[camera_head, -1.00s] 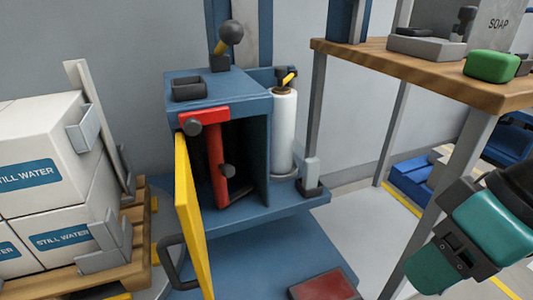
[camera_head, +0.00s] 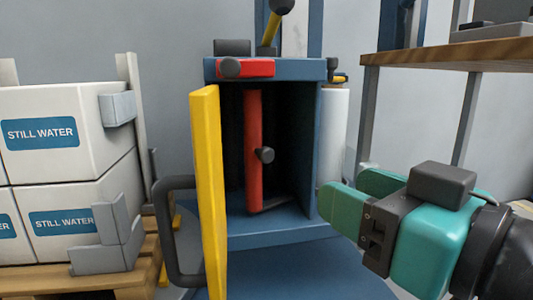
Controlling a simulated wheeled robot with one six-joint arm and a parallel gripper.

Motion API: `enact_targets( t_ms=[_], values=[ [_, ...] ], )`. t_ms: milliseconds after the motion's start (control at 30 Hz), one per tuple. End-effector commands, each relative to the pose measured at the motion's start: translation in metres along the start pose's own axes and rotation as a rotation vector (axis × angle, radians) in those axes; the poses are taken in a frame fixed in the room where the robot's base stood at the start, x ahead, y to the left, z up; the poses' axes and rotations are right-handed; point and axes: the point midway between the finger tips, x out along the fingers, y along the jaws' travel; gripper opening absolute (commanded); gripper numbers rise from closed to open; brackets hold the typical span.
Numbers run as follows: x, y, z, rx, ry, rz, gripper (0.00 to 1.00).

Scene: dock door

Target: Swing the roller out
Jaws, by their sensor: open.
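A blue cabinet (camera_head: 268,240) stands in the middle with its yellow door (camera_head: 208,190) swung open on the left. Inside the dark opening, a red upright roller (camera_head: 253,150) stands left of centre. The roller's back side is hidden.
A white film roll (camera_head: 333,140) stands right of the cabinet, partly behind my gripper. The door's dark handle (camera_head: 172,230) juts left. White water boxes (camera_head: 60,130) sit on a pallet (camera_head: 130,280) at left. A wooden bench (camera_head: 445,52) is at upper right.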

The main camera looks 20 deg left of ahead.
Motion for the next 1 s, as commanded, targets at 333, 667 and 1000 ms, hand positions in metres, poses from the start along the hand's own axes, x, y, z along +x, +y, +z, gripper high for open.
enact_targets(
  t_ms=[333, 667, 1000],
  values=[
    [0.031, -0.001, -0.007, -0.002, -0.010, -0.007, 0.51],
    [0.053, -0.002, -0.003, -0.001, -0.012, -0.009, 0.51],
    [0.093, 0.000, -0.006, 0.001, -0.007, 0.000, 0.51]
  ],
)
